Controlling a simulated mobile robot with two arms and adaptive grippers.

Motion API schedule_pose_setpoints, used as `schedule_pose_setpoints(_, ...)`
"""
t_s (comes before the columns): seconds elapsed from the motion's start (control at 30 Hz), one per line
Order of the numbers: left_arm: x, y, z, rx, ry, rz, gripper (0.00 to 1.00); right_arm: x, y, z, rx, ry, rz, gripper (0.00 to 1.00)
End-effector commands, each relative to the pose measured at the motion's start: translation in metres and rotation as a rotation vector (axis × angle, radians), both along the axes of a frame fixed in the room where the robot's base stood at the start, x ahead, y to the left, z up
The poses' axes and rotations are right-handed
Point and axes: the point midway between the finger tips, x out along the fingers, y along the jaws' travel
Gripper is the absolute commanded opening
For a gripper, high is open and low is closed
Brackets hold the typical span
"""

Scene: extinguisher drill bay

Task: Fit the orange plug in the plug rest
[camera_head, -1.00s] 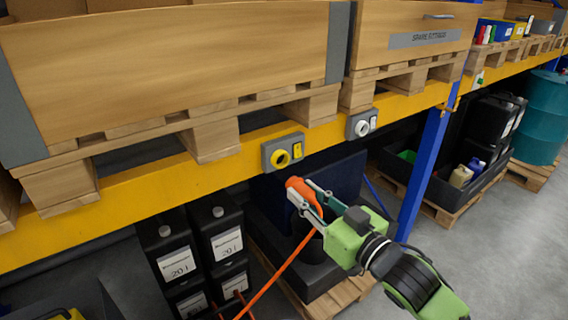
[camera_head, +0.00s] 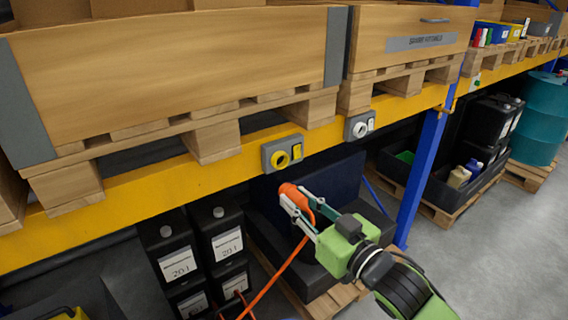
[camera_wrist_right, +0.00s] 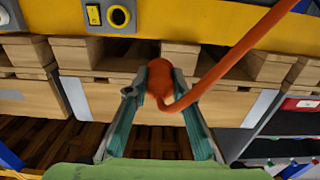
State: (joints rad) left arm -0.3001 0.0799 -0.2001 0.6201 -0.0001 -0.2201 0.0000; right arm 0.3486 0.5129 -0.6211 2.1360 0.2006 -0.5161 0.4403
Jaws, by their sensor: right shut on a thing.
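The orange plug (camera_head: 289,189) is held between the fingers of my right gripper (camera_head: 297,195), which is shut on it. Its orange cable hangs down to the lower left. A grey box with a yellow ring-shaped socket (camera_head: 281,159) and a yellow switch is on the yellow beam, just above and left of the plug, with a gap between them. A similar box with a white round socket (camera_head: 359,129) is further right. I cannot tell which is the plug rest. In the right wrist view the plug (camera_wrist_right: 160,84) is between the fingertips, and the yellow socket (camera_wrist_right: 119,16) is at top left. My left gripper is not in view.
The yellow beam (camera_head: 140,189) runs across under wooden pallets and crates. A blue upright (camera_head: 424,160) stands right of my right arm. Black canisters (camera_head: 222,235) and a dark bin on a pallet are below. Grey floor is clear at right.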

Motion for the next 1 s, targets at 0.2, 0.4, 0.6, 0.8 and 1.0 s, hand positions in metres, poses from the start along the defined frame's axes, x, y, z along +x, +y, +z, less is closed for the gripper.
schedule_pose_setpoints(0.2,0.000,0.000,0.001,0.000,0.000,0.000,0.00,-0.010,0.012,-0.003,0.001,0.000,0.000,0.00)
schedule_pose_setpoints(0.4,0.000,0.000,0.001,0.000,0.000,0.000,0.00,-0.018,0.023,-0.006,0.002,-0.001,0.000,0.00)
schedule_pose_setpoints(0.6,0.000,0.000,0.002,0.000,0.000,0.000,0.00,-0.027,0.034,-0.009,0.002,0.001,0.000,0.00)
schedule_pose_setpoints(0.8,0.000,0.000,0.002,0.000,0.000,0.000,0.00,-0.035,0.045,-0.012,0.002,0.000,0.001,0.00)
schedule_pose_setpoints(1.0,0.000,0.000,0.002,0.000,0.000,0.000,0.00,-0.044,0.056,-0.014,0.004,0.000,0.000,0.00)
